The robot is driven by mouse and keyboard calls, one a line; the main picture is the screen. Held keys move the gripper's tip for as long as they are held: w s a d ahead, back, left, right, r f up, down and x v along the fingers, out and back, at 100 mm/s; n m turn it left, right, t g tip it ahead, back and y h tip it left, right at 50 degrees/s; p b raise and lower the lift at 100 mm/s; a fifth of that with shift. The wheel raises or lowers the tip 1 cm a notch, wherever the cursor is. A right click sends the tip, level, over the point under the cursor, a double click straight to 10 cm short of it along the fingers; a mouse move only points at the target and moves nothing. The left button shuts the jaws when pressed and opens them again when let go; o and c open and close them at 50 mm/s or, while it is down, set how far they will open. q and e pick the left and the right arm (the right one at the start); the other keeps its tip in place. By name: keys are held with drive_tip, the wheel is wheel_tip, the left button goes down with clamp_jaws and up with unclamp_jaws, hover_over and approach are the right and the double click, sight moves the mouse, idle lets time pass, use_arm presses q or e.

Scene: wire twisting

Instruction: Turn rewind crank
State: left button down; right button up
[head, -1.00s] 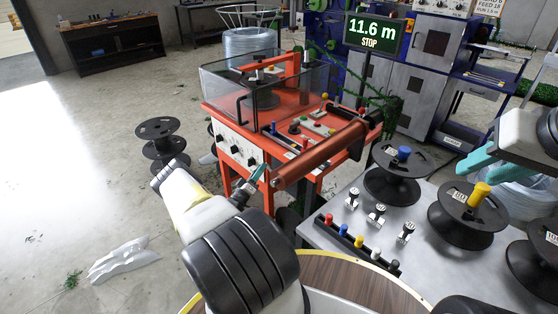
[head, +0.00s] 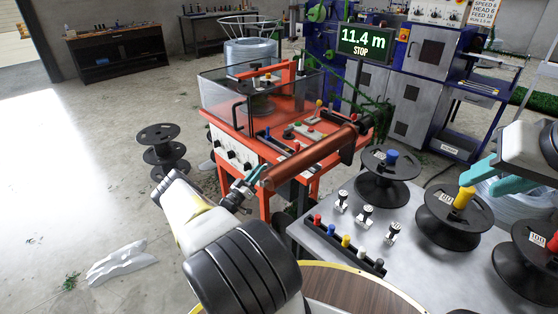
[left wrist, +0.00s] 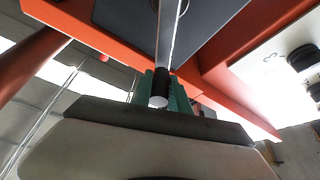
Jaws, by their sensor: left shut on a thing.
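The orange rewind machine (head: 240,125) stands left of centre with a clear-walled box on top. An orange roller (head: 305,158) lies along its near side. My left gripper (head: 252,178) is at the roller's near-left end. In the left wrist view its teal fingers (left wrist: 163,92) are shut on the crank's dark grip, whose pale round end (left wrist: 158,101) shows between them. A metal rod (left wrist: 168,40) runs up from it. My right gripper (head: 478,170) hangs above the yellow-topped spool (head: 450,222), apart from its knob; its finger gap is unclear.
A sign (head: 364,43) reads 11.4 m STOP. The grey table (head: 320,215) at right carries spools, small metal stamps and a rack of coloured pegs (head: 345,246). A black spool (head: 162,150) stands on the floor at left. Open floor lies left of the machine.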

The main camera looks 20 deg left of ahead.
use_arm(q)
drive_tip(key=shift+d, duration=0.15)
drive_tip(key=c, duration=1.3)
unclamp_jaws()
drive_tip(key=shift+o, duration=0.2)
drive_tip(key=v, duration=0.7)
drive_tip(key=shift+s+f, duration=0.2)
drive_tip(key=shift+s, duration=0.1)
